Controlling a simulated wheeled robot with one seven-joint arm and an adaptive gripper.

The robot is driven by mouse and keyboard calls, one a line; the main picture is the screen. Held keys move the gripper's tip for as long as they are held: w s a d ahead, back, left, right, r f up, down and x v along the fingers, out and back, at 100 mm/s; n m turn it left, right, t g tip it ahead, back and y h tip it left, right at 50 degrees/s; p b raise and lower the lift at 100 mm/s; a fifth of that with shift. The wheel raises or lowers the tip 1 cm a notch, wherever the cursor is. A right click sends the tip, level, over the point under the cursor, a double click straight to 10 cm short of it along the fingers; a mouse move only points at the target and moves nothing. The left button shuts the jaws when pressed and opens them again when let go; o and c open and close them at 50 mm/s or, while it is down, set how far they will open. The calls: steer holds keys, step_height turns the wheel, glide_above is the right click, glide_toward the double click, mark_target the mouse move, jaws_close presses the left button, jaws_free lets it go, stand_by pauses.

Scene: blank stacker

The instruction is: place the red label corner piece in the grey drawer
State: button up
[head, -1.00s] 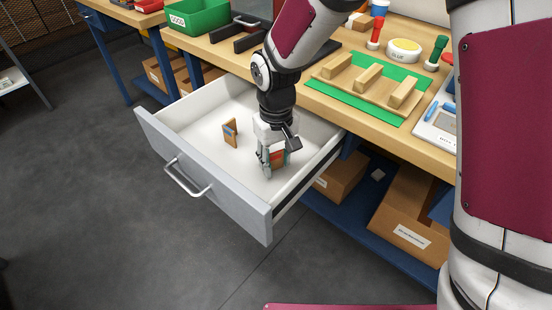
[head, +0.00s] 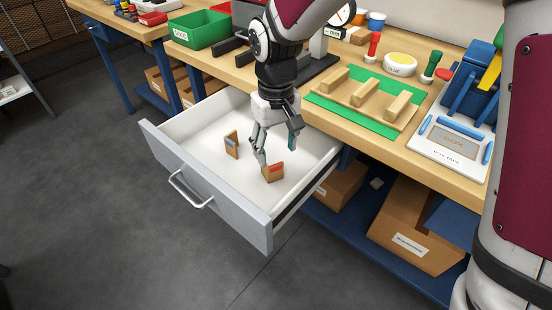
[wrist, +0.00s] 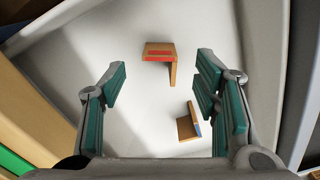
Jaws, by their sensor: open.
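The red label corner piece (head: 273,173) is a small wooden angle with a red strip on its top. It stands on the white floor of the open grey drawer (head: 205,191), toward the drawer's right side. It also shows in the wrist view (wrist: 160,54), beyond my fingertips and apart from them. My gripper (head: 276,152) is open and empty, just above the piece and inside the drawer walls. The wrist view shows its teal finger pads (wrist: 160,85) spread wide.
A second wooden corner piece with a blue label (head: 231,145) stands in the drawer to the left; the wrist view shows it at lower right (wrist: 188,122).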

steer(key=shift+r, duration=1.85)
steer(key=s+d+r+m, duration=0.3)
steer(key=s+d+r, duration=0.7)
steer(key=d, duration=0.3)
steer(key=s+d+m, duration=0.1)
steer(key=s+d, duration=0.1)
steer(key=s, duration=0.4)
steer(key=s+d+m, duration=0.1)
steer(key=s+d, duration=0.2)
steer(key=s, duration=0.3)
steer(key=s+d+m+t, duration=0.1)
steer(key=s+d, duration=0.2)
steer(key=s, duration=0.2)
steer(key=shift+s+d+r, duration=0.15)
steer(key=shift+s+r, duration=0.1)
steer(key=shift+s, duration=0.15)
